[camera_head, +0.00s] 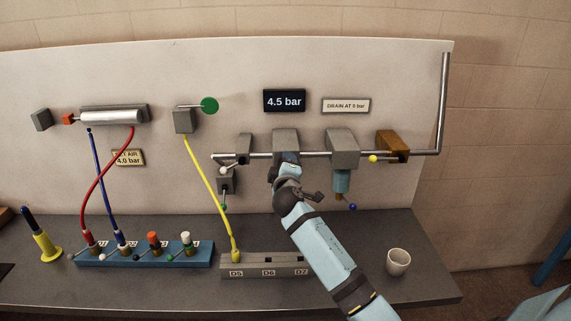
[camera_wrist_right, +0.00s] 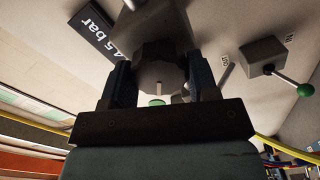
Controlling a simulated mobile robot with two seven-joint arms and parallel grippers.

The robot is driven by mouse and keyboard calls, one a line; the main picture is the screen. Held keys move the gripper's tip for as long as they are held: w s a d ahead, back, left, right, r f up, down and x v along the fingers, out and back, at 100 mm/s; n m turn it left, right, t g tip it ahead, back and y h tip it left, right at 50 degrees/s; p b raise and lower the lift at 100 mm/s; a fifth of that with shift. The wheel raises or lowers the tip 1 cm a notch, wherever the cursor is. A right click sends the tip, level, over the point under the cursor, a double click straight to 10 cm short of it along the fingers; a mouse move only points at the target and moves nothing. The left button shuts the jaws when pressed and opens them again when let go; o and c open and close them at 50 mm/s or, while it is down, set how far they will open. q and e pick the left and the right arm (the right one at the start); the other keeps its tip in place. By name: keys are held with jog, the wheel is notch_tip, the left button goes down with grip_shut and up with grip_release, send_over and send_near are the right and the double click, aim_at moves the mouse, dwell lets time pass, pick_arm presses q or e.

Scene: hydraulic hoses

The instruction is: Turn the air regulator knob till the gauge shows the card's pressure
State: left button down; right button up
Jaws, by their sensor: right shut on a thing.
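The gauge display (camera_head: 284,101) on the back panel reads 4.5 bar; it also shows tilted in the right wrist view (camera_wrist_right: 95,32). The yellow card (camera_head: 128,158) at the left reads 4.0 bar, its left part crossed by a red hose. The grey regulator body (camera_head: 285,140) sits on the pipe below the display. My right gripper (camera_head: 289,168) is under it and hides the knob in the head view. In the right wrist view, the grey faceted knob (camera_wrist_right: 158,68) is between the two fingers of the right gripper, which is shut on it. My left gripper is out of view.
A second regulator-like unit with a blue bowl (camera_head: 342,182) hangs just right of my arm. A valve with a green-tipped lever (camera_head: 225,185) is at the left. A hose block (camera_head: 265,268) and a cup (camera_head: 398,262) stand on the bench below.

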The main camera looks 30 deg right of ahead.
dwell(0.4)
jog(key=o, duration=0.9)
jog(key=b+v, duration=0.3)
jog(key=v, duration=1.1)
jog(key=shift+d, duration=0.1)
